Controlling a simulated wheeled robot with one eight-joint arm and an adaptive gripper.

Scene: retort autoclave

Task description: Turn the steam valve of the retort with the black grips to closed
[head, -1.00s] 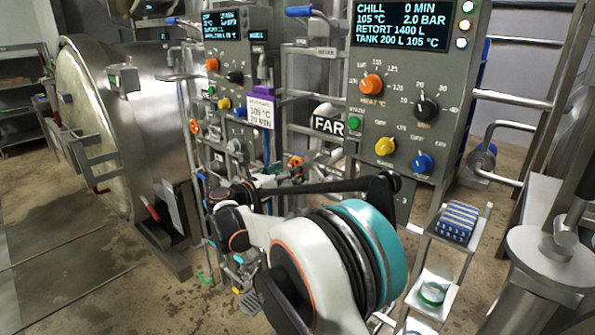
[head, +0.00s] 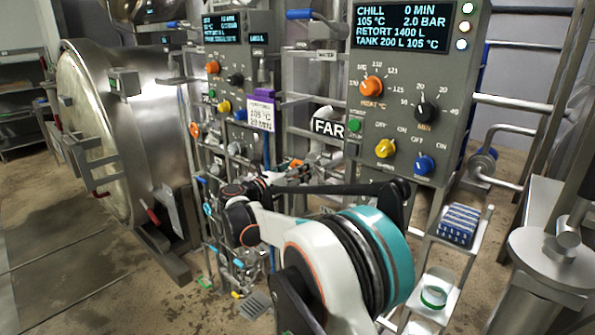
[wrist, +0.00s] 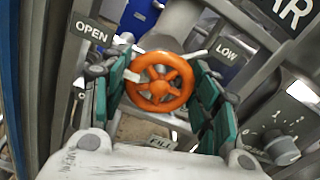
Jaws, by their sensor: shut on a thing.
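An orange spoked handwheel (wrist: 161,88) sits on a grey pipe between my teal finger pads in the wrist view. My gripper (wrist: 160,72) is shut on it, with pads at its left and right sides. Plates reading OPEN (wrist: 91,33), LOW (wrist: 227,51) and FULL (wrist: 161,142) surround the wheel. In the head view the orange wheel (head: 296,164) shows small beyond my arm, and my fingers are mostly hidden there. A large steel retort (head: 100,130) with a round door stands at the left.
A second panel (head: 232,92) is behind. Pipes crowd around the wheel. A small shelf (head: 440,310) is at the right; open floor lies left.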

